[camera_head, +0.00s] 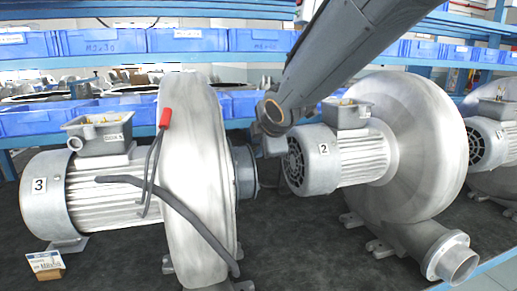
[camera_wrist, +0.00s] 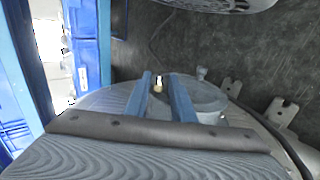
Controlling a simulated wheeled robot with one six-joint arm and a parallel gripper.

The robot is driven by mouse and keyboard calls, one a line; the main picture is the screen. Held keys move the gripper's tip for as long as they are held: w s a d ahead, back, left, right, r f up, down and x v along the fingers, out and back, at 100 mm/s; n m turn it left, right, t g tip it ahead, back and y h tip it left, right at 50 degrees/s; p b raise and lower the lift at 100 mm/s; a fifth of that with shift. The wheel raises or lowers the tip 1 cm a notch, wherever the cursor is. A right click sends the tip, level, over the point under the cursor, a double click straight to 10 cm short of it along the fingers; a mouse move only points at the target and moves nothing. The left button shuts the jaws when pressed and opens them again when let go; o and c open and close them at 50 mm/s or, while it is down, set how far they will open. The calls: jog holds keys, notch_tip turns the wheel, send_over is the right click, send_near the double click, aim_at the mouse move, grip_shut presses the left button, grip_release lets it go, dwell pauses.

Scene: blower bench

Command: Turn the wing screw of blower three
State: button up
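Blower three (camera_head: 195,180) stands at the left of the bench, with the number 3 label (camera_head: 39,185) on its motor end. My arm comes down from the top right to the right side of its round casing. In the wrist view my gripper (camera_wrist: 159,80) shows two blue-grey fingers spread apart over the grey casing (camera_wrist: 105,98). A small brass-coloured piece (camera_wrist: 157,86), perhaps the wing screw, shows between the fingertips. I see no clear contact with either finger. The wing screw is not visible in the head view.
Blower two (camera_head: 410,150) stands close on the right, and another blower (camera_head: 490,140) is at the right edge. Blue bins (camera_head: 190,40) line the shelves behind. A small tagged box (camera_head: 46,265) lies at front left. A grey hose (camera_head: 185,210) crosses blower three.

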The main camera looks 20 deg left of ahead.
jog(key=shift+c, duration=0.4)
grip_shut()
